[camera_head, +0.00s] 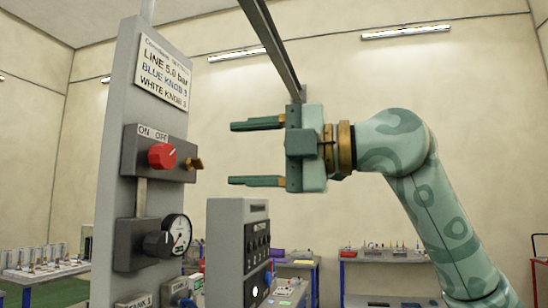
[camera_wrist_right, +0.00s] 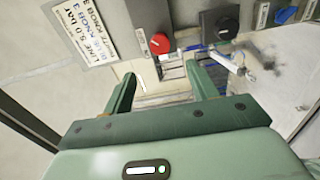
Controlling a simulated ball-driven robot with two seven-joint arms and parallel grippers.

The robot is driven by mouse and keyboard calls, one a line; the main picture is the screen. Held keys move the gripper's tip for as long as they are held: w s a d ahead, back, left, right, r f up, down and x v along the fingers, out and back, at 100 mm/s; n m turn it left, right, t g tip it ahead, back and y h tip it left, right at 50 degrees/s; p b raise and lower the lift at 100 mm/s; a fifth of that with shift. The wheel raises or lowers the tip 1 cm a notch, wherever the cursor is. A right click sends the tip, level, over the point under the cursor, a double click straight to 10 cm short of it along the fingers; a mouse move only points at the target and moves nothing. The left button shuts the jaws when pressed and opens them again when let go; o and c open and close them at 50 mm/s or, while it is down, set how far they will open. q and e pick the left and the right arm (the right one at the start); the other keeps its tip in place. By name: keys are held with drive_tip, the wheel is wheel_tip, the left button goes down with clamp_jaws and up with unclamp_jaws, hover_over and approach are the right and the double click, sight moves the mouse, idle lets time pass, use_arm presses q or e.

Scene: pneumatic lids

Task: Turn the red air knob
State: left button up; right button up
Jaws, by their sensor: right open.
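The red air knob (camera_head: 162,156) is on the front of a dark grey box (camera_head: 128,150) on the upright grey panel, under an "ON OFF" label (camera_head: 153,132). In the right wrist view the red knob (camera_wrist_right: 160,43) lies beyond the fingertips, near the middle. My right gripper (camera_head: 233,153) is open and empty, to the right of the knob and apart from it, its two fingers pointing left towards the panel. Its fingers also show in the right wrist view (camera_wrist_right: 160,78). My left gripper is not in view.
A pressure gauge (camera_head: 177,234) with a black knob (camera_head: 157,244) sits below the red knob. A brass fitting (camera_head: 194,163) sticks out right of the box. A grey control box (camera_head: 229,248) stands below the gripper. A sign (camera_head: 163,71) is above. Work tables stand behind.

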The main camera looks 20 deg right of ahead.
drive_tip(key=v, duration=0.3)
drive_tip(key=shift+s+d, duration=0.2)
drive_tip(key=shift+d, duration=0.05)
